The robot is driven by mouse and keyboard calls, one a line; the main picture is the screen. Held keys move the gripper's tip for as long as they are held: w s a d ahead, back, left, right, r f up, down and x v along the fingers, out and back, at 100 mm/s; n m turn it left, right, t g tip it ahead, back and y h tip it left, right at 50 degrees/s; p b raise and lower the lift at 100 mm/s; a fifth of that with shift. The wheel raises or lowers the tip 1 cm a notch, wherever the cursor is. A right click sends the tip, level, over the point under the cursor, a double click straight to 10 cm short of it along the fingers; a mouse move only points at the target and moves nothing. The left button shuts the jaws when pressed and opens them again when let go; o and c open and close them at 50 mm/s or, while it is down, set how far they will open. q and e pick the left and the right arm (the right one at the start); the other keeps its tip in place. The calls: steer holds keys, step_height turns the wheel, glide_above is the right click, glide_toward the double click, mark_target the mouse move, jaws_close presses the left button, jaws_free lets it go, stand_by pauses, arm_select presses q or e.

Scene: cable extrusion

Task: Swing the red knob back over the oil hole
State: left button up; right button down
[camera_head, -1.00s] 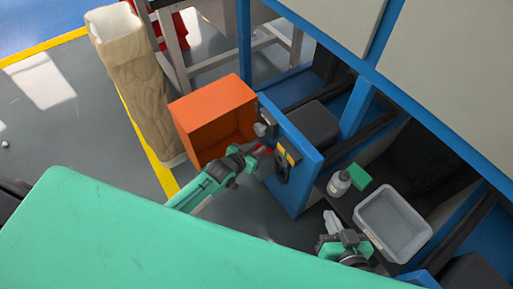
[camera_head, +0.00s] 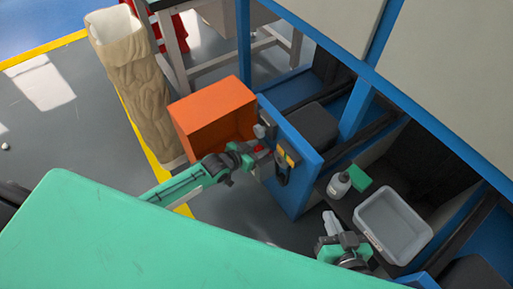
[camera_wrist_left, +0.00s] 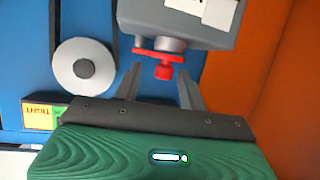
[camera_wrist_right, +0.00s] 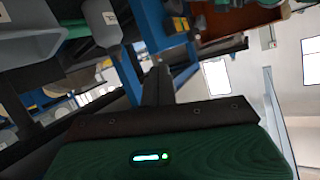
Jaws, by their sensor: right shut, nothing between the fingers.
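The red knob (camera_wrist_left: 164,71) hangs from a flat red lever under a grey unit (camera_wrist_left: 185,18), beside a blue panel. In the left wrist view it lies between the spread fingertips of my left gripper (camera_wrist_left: 160,76), with gaps on both sides. In the head view the knob (camera_head: 259,148) is a small red spot by my left gripper (camera_head: 262,157), at the blue machine's end. I cannot make out the oil hole. My right gripper (camera_wrist_right: 157,70) is shut and empty, away from the knob, with its arm at the lower right of the head view.
An orange box (camera_head: 213,118) stands beside the blue machine end (camera_head: 300,187), close to my left gripper. A grey roller (camera_wrist_left: 84,66) is left of the knob in the left wrist view. A bottle (camera_head: 339,184) and a grey bin (camera_head: 393,224) are near my right arm.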

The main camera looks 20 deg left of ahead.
arm_select(q)
steer(key=shift+a, duration=0.15)
steer(key=shift+s+a, duration=0.15)
steer(key=shift+s, duration=0.1)
steer(key=p+v, duration=0.3)
steer(key=v, duration=1)
arm_select(e)
steer(key=s+d+g+h, duration=0.1)
steer(key=d+g+h, duration=0.1)
steer(key=d+g, duration=0.2)
steer(key=shift+s+d+f+h, duration=0.3)
steer(key=shift+s+d+f, duration=0.05)
steer(key=shift+d, duration=0.55)
arm_select(q)
steer(key=shift+s, duration=0.15)
